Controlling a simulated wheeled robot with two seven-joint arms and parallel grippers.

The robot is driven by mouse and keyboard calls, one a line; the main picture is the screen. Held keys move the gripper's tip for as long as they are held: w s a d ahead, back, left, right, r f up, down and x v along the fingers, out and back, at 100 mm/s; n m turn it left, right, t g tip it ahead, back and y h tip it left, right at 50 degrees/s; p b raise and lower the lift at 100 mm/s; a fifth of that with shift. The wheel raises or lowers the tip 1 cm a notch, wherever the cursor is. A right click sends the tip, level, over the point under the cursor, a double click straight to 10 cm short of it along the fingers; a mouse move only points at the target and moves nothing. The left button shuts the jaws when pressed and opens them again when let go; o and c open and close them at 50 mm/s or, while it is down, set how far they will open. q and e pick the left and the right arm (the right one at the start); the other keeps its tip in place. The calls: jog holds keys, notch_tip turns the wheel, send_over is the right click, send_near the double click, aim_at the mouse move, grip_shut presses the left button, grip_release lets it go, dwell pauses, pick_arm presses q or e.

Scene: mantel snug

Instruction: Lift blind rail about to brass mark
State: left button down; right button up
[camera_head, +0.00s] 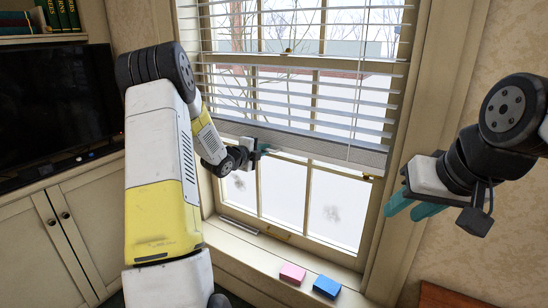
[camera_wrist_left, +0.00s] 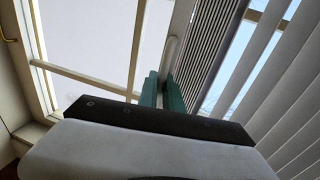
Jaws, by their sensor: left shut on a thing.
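The blind rail (camera_head: 330,151) is the grey bottom bar of the white slatted blind (camera_head: 305,95), which covers the upper part of the window. My left gripper (camera_head: 264,149) is shut on the rail near its left part. In the left wrist view its teal fingers (camera_wrist_left: 163,93) close at the edge of the grey ribbed rail (camera_wrist_left: 200,50). A small brass-coloured piece (camera_head: 368,178) is on the right window frame, just below the rail's right end; I cannot tell if it is the brass mark. My right gripper (camera_head: 412,205) is open and empty, right of the window.
A pink block (camera_head: 292,273) and a blue block (camera_head: 327,286) lie on the window sill (camera_head: 262,262). A thin cord (camera_head: 357,90) hangs before the blind. A dark television (camera_head: 60,108) stands on a cabinet at left. The lower window panes are uncovered.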

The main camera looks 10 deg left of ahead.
pick_arm(q)
jog(key=shift+r, duration=0.1)
jog(key=c, duration=1.5)
grip_release()
jog(key=v, duration=0.7)
jog(key=shift+s+a, duration=0.15)
jog(key=shift+s, duration=0.25)
